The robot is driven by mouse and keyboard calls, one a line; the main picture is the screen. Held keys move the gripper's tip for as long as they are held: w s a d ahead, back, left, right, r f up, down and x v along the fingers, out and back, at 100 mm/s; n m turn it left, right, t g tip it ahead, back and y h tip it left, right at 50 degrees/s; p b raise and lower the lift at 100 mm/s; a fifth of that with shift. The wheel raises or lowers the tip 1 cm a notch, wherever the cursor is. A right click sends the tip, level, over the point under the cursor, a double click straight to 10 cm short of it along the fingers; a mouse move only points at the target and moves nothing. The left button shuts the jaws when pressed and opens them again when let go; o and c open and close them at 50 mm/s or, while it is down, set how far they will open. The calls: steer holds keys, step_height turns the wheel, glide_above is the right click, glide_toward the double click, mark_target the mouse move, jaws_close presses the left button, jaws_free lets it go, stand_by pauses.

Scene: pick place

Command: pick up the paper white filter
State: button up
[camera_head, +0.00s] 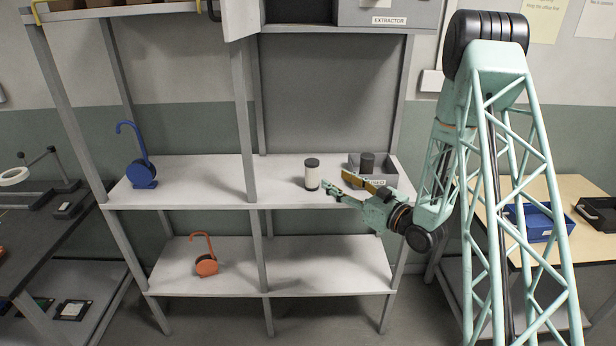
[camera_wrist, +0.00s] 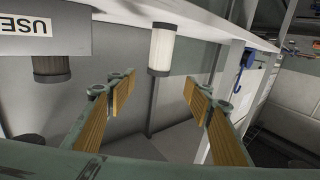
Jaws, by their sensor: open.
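The white paper filter (camera_head: 312,178), a pale cylinder with dark end caps, stands upright on the middle shelf, right of the centre post. In the wrist view the filter (camera_wrist: 162,50) shows beyond the fingertips, in line with the gap between them. My gripper (camera_head: 337,182) is open and empty, just right of the filter and apart from it. In the wrist view its two wood-coloured finger pads (camera_wrist: 159,82) are spread wide.
A grey box (camera_head: 381,182) with a partly legible label holds a dark cylinder (camera_head: 367,162) close behind my gripper. The shelf's centre post (camera_head: 245,130) stands left of the filter. A blue hooked object (camera_head: 141,172) is far left on this shelf; an orange one (camera_head: 206,264) is below.

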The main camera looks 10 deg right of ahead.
mark_target(317, 168)
steer(key=shift+w, duration=0.1)
stand_by(0.3)
steer(key=shift+x, duration=4.25)
steer(key=shift+b+x, duration=0.5)
steer(key=shift+x, duration=2.1)
steer(key=shift+d, duration=0.15)
steer(key=shift+c, duration=0.7)
steer(key=c, duration=0.9)
steer(key=shift+r, duration=0.1)
